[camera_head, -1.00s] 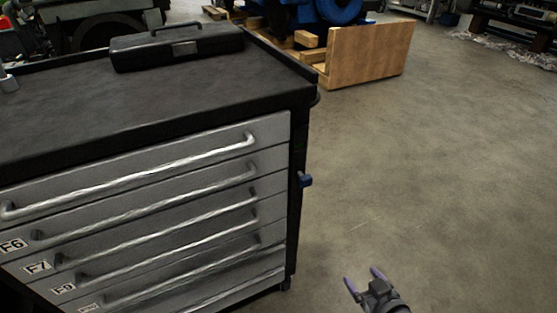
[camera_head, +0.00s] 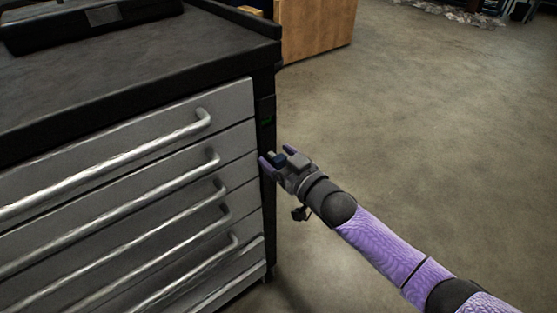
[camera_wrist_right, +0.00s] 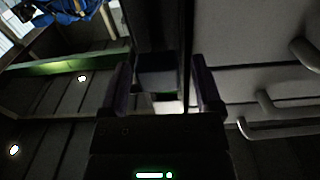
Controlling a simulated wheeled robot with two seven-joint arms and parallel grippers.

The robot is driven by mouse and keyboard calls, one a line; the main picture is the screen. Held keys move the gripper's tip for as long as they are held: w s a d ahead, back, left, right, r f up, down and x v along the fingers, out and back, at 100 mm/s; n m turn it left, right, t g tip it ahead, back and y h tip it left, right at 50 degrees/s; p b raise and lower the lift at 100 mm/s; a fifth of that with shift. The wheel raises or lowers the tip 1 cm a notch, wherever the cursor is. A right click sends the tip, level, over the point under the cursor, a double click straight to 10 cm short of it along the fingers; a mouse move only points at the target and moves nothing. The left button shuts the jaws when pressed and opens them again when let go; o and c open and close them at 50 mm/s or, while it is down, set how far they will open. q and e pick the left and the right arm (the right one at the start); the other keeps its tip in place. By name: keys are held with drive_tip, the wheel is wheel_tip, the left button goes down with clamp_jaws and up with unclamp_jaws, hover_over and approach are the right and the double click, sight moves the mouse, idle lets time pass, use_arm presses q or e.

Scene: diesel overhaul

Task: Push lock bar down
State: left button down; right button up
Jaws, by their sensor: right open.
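The grey drawer cabinet (camera_head: 130,185) fills the left of the head view, its drawers shut. A dark upright bar (camera_head: 266,140) runs along its right front edge, with a small green mark near its top. My left gripper is not in view.
A black case (camera_head: 90,18) lies on the black cabinet top (camera_head: 110,75). A wooden panel (camera_head: 318,28) stands on the floor behind the cabinet. The concrete floor (camera_head: 430,130) to the right is clear. Drawer handles (camera_head: 120,160) stick out from the cabinet front.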

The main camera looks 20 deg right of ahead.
clamp_jaws()
idle(0.9)
idle(0.4)
